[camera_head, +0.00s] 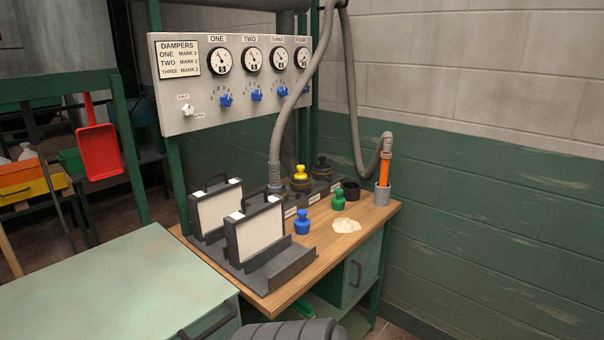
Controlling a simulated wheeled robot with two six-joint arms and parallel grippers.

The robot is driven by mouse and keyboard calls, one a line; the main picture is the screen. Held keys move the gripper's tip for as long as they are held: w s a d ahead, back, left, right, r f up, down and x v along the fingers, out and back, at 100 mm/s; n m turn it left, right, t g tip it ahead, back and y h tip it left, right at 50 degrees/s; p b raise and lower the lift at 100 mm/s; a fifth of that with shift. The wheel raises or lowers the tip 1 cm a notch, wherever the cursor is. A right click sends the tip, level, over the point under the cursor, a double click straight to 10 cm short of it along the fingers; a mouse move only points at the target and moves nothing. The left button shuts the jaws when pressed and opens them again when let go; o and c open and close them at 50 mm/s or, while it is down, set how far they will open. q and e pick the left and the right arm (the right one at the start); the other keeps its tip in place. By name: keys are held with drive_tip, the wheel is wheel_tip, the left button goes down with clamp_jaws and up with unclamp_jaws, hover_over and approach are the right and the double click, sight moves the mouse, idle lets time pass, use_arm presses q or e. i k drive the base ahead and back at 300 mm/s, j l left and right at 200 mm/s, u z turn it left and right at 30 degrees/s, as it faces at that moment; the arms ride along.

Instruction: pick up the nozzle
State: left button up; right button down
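The nozzle (384,170) is an orange tube standing upright in a grey cup holder (382,194) at the back right corner of the wooden bench (378,213). Its lower end is hidden inside the cup. A grey hose (354,110) hangs from above and bends into the nozzle's top end. Neither of my grippers is in view.
Blue (303,224) and green (339,200) knobbed pieces, a black cup (351,190) and a pale powder spill (346,226) are left of the nozzle. A thicker hose (285,125) drops behind two framed panels (258,238). A block wall (480,200) stands close on the right.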

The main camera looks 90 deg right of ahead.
sight(386, 157)
drive_tip(key=k+j+z, duration=0.1)
drive_tip(key=z, duration=3.05)
drive_tip(key=i+l+u, duration=0.15)
drive_tip(key=i+u, duration=0.2)
drive_tip(key=i+l+u, duration=0.2)
drive_tip(key=u, duration=0.15)
drive_tip(key=i+l+u, duration=0.35)
